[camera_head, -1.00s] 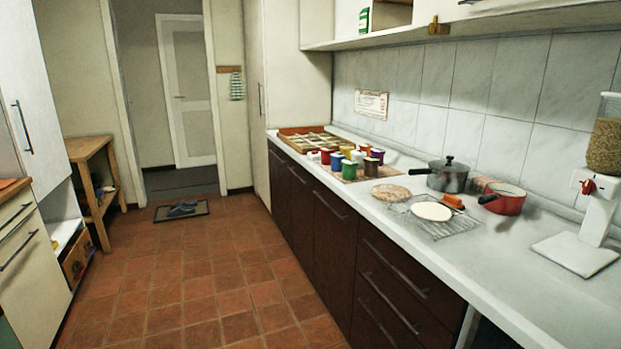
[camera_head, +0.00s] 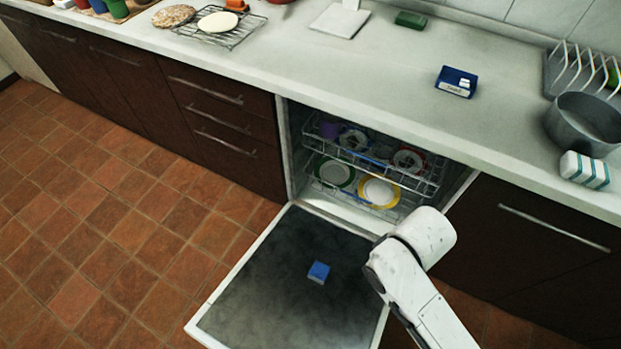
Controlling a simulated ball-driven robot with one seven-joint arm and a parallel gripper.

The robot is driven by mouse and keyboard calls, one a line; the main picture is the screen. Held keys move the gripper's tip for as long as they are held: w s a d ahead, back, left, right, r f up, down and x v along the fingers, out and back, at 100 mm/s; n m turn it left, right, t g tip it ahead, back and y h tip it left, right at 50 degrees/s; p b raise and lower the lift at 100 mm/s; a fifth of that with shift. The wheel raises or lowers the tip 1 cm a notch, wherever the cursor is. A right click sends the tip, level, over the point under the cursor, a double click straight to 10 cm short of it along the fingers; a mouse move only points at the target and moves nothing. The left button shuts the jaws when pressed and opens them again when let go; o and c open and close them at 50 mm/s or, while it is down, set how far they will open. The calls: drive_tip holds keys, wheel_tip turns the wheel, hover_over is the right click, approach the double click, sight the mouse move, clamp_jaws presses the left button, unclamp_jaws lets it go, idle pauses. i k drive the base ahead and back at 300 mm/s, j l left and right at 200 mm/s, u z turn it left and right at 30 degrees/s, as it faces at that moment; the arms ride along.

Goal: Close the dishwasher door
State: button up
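The dishwasher door (camera_head: 270,262) is folded down open, its dark inner face up and a small blue block (camera_head: 318,272) on it. The dishwasher (camera_head: 370,165) is built in under the counter. Its racks hold several plates and cups and sit inside the opening. My white arm reaches in from the lower right, over the right side of the door. My gripper is not in view, so I cannot tell whether it is open or shut.
Dark drawers (camera_head: 222,105) are left of the dishwasher and a dark cabinet (camera_head: 540,235) is to its right. On the counter (camera_head: 400,70) are a blue box (camera_head: 456,82), a grey pot (camera_head: 585,122) and a dish rack (camera_head: 585,70). The tiled floor (camera_head: 120,230) at left is clear.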

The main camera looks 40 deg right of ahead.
sight(270, 300)
drive_tip(key=k+j+z, duration=0.1)
drive_tip(key=k+z, duration=0.15)
drive_tip(key=k, duration=0.7)
